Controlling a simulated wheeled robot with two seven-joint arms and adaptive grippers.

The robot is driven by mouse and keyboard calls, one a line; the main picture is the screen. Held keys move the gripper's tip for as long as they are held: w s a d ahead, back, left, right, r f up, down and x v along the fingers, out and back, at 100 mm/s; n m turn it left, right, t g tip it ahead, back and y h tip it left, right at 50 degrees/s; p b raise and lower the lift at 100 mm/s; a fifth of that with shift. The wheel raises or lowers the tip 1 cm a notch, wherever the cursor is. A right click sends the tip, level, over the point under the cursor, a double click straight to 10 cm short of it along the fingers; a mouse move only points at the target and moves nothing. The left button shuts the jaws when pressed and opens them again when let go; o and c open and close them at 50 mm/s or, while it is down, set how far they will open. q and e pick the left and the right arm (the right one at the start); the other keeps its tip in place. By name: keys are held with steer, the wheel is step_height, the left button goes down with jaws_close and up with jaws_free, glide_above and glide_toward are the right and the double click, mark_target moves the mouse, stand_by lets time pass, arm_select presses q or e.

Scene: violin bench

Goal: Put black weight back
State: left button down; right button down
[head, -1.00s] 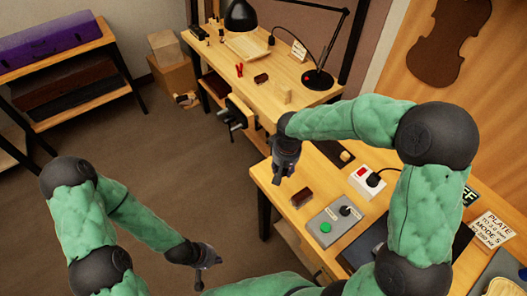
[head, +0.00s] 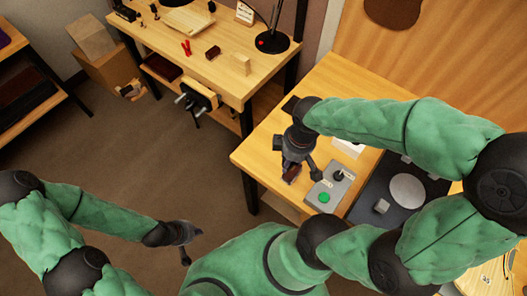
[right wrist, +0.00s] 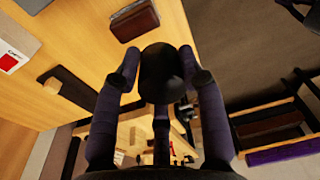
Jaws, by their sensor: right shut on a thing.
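My right gripper (head: 299,165) is over the front edge of the near bench, in the head view. In the right wrist view its fingers (right wrist: 160,82) are shut on a dark rounded thing, which looks like the black weight (right wrist: 161,68). In the head view I cannot make out the weight apart from the dark gripper. My left gripper (head: 187,246) hangs over the floor at the lower left, away from the bench. Its fingers are too small to tell whether they are open.
A dark red block (head: 292,174) lies close to the right gripper; the right wrist view shows it too (right wrist: 135,20). Beside it is a grey box with a green button (head: 328,190). A dark device with a pale round plate (head: 407,190) lies further right. The far bench (head: 225,72) carries tools.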

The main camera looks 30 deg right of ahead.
steer(key=shift+w+f, duration=0.25)
steer(key=shift+w, duration=0.05)
steer(key=w+f+b, duration=0.3)
steer(key=w+f, duration=0.1)
steer(key=w, duration=0.4)
steer(key=b, duration=0.1)
glide_above(263, 152)
steer(key=s, duration=0.1)
steer(key=f, duration=0.4)
steer(key=shift+d+f, duration=0.2)
steer(key=shift+f, duration=0.1)
steer(key=shift+w+f, duration=0.15)
steer(key=shift+f, duration=0.05)
steer(key=shift+w+f+b, duration=0.2)
steer(key=shift+f+b, duration=0.6)
steer(key=shift+f, duration=0.9)
steer(key=shift+f, duration=0.2)
steer(key=c, duration=0.7)
jaws_free()
